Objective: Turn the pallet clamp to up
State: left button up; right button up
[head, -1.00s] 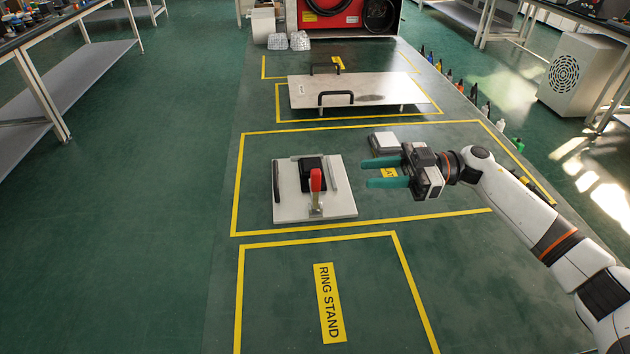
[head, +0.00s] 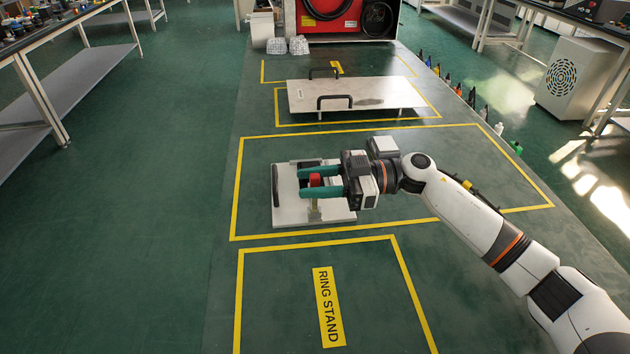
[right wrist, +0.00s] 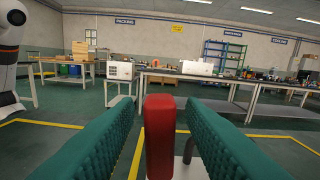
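The pallet clamp has a red handle (head: 315,181) that stands upright on a white plate (head: 290,214) on the green floor, inside a yellow outline. My right gripper (head: 318,182) is at the handle, its two teal fingers open on either side of it. In the right wrist view the red handle (right wrist: 160,138) stands between the fingers, with a gap visible on both sides. The black block behind the handle is mostly hidden by the gripper. My left gripper is not in view.
A white panel with black handles (head: 358,95) lies further back. A grey box (head: 383,146) stands just behind my right wrist. A red machine (head: 345,20) is at the far end. The floor marked RING STAND (head: 328,307) is clear.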

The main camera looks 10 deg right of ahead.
grip_shut()
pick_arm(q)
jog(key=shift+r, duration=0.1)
